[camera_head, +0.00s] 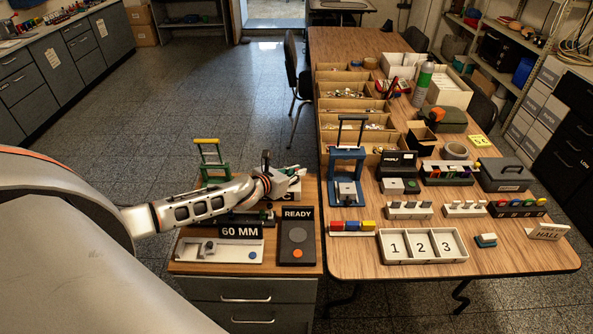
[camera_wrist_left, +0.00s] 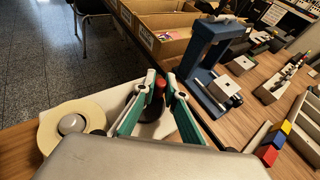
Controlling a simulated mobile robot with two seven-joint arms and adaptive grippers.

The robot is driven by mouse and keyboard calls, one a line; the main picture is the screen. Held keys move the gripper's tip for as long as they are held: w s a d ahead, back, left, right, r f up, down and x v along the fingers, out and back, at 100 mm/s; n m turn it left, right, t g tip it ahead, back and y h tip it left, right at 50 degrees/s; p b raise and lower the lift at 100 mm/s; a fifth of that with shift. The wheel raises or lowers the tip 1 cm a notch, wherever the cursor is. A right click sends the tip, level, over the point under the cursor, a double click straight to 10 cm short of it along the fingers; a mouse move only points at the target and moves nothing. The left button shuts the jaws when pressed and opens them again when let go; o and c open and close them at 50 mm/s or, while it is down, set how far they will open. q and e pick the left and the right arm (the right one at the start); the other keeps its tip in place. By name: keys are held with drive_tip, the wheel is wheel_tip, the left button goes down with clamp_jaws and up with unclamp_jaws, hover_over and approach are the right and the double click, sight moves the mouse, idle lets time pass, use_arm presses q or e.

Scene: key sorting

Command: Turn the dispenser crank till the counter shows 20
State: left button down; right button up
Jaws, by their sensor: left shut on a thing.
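My left gripper (camera_head: 275,178) reaches over the back of the small cabinet. In the left wrist view its two green-padded fingers (camera_wrist_left: 157,100) stand on either side of a dark crank knob with a red top (camera_wrist_left: 159,86), shut on it. The dispenser (camera_head: 295,187) is a whitish body under and beside the gripper, mostly hidden in the head view. In the wrist view a cream disc with a grey hub (camera_wrist_left: 72,124) shows to the left of the fingers. I cannot see the counter's digits. My right gripper is in neither view.
On the cabinet (camera_head: 190,267) stand a 60 MM sign (camera_head: 241,232), a READY panel (camera_head: 298,235) and a green frame (camera_head: 214,160). The wooden table (camera_head: 480,258) on the right holds a blue press (camera_head: 346,158), a numbered tray (camera_head: 422,259), bins and blocks. Open floor lies behind.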

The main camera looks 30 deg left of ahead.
use_arm(q)
drive_tip(key=shift+a+m+h, duration=0.2)
drive_tip(key=shift+m+h, duration=0.6)
drive_tip(key=shift+h, duration=0.1)
drive_tip(key=shift+s+d+f+m+g+h+b, duration=0.1)
drive_tip(key=shift+s+m+g+h+b, duration=0.1)
drive_tip(key=shift+m+g+h+b, duration=0.5)
drive_tip(key=shift+m+h, duration=0.5)
drive_tip(key=shift+s+d+m+g+h+b, duration=0.2)
drive_tip(key=shift+m+g+h+b, duration=0.2)
drive_tip(key=shift+m+h+b, duration=0.35)
drive_tip(key=shift+h, duration=0.25)
drive_tip(key=shift+m+h+b, duration=0.4)
drive_tip(key=shift+m+b, duration=0.05)
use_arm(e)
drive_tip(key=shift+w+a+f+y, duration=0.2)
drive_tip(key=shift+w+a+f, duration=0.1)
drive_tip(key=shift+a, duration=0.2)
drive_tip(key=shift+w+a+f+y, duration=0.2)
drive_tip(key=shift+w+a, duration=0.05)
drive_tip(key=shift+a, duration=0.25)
use_arm(q)
drive_tip(key=c, duration=2)
unclamp_jaws()
drive_tip(key=shift+d, duration=0.1)
drive_tip(key=shift+c, duration=0.2)
